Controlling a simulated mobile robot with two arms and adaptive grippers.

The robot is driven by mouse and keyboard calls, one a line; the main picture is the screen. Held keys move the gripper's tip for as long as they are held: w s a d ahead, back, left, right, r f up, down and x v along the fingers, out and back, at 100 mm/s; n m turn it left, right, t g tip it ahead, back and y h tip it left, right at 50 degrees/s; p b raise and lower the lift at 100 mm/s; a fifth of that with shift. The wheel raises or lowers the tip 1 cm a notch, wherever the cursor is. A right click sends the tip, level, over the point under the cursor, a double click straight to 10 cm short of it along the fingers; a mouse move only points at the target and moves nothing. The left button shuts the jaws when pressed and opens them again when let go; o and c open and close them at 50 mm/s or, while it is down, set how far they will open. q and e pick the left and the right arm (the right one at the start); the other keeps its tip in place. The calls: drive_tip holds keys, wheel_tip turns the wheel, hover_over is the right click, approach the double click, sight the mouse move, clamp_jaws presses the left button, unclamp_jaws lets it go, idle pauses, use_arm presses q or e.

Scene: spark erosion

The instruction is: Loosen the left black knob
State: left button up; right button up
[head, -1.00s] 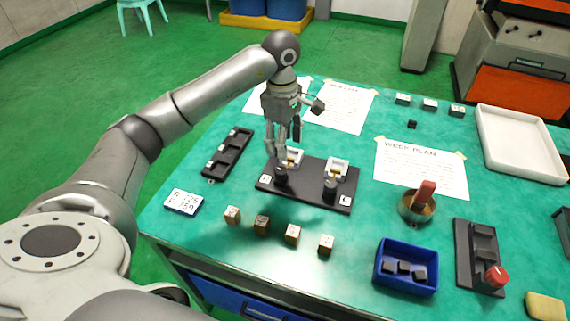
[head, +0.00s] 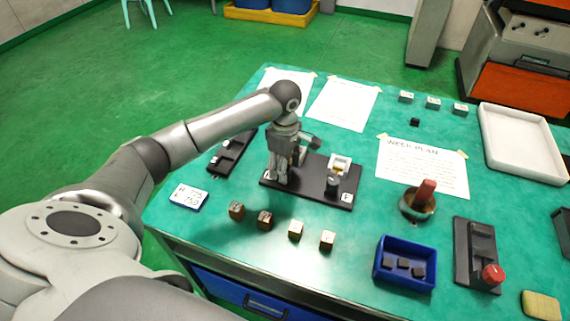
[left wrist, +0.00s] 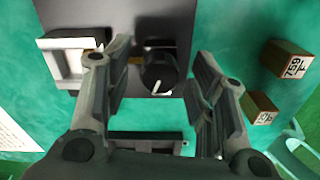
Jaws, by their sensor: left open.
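A dark plate (head: 312,192) on the green table carries two stations. The left black knob (left wrist: 158,74), round with a white mark, shows in the left wrist view between my left gripper's fingers, with a gap visible on each side. In the head view my left gripper (head: 279,178) hides this knob and the left white fitting. It points down at the plate's left end, open. The right black knob (head: 333,185) stands uncovered by the right white fitting (head: 340,163). My right gripper is in neither view.
Several wooden cubes (head: 265,219) lie in front of the plate. A black rack (head: 232,152) lies to its left, near a white label tile (head: 188,197). A blue bin (head: 405,282) and a metal bowl (head: 417,208) stand to the right.

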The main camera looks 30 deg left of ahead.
use_arm(q)
drive_tip(key=c, duration=1)
drive_tip(key=shift+n, duration=0.3)
drive_tip(key=n+b, duration=0.1)
drive_tip(key=n, duration=0.2)
drive_tip(key=n+b, duration=0.1)
drive_tip(key=n, duration=0.4)
drive_tip(key=shift+b, duration=0.3)
drive_tip(key=n, duration=0.6)
drive_tip(key=shift+w+n, duration=0.1)
drive_tip(key=shift+n, duration=0.3)
drive_tip(key=n, duration=0.6)
drive_tip(key=shift+a+r, duration=0.1)
drive_tip(key=shift+n, duration=0.3)
